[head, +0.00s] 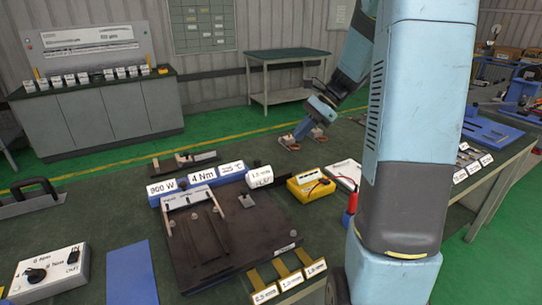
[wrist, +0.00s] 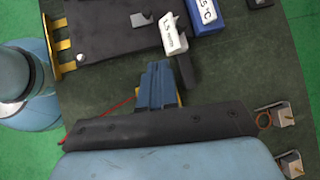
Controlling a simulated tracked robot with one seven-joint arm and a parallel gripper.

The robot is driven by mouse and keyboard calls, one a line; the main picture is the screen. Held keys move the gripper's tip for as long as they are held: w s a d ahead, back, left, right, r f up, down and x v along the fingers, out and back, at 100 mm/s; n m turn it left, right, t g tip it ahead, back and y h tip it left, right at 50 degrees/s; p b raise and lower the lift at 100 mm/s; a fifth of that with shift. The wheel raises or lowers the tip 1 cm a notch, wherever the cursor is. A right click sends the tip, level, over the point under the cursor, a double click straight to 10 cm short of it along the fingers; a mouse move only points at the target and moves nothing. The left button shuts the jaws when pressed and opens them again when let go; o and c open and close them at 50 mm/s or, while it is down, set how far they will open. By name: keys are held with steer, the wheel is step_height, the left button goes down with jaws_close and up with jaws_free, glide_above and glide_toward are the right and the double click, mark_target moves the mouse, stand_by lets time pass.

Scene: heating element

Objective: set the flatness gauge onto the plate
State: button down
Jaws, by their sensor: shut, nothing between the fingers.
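The dark plate (head: 235,250) lies on the bench in front of me, and part of it shows at the top of the wrist view (wrist: 90,25). A flat grey tool with a black arched handle (head: 40,185) lies at the far left; it looks like the flatness gauge, but I see no label on it. It is off the plate and out of the wrist view. My gripper (head: 303,129) is beyond the plate, toward the back right of the bench, far from that tool. In the wrist view my gripper (wrist: 157,70) is shut and empty, with its fingers together.
A yellow meter (head: 310,187) with red leads stands right of the plate. Labelled blocks (head: 200,178) line its back edge; yellow brackets (head: 290,278) sit at its front right. A switch box (head: 50,272) and blue mat (head: 131,272) lie left. Small blocks (wrist: 284,116) stand near my gripper.

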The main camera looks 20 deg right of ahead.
steer(key=w+d+f+m+y, duration=0.1)
steer(key=w+d+f+m, duration=0.2)
glide_toward(259, 172)
step_height(259, 172, down, 2)
steer(key=w+d, duration=0.1)
steer(key=w, duration=0.1)
steer(key=shift+w+a+f+y, duration=0.1)
steer(key=shift+a+y, duration=0.2)
steer(key=shift+a, duration=1.65)
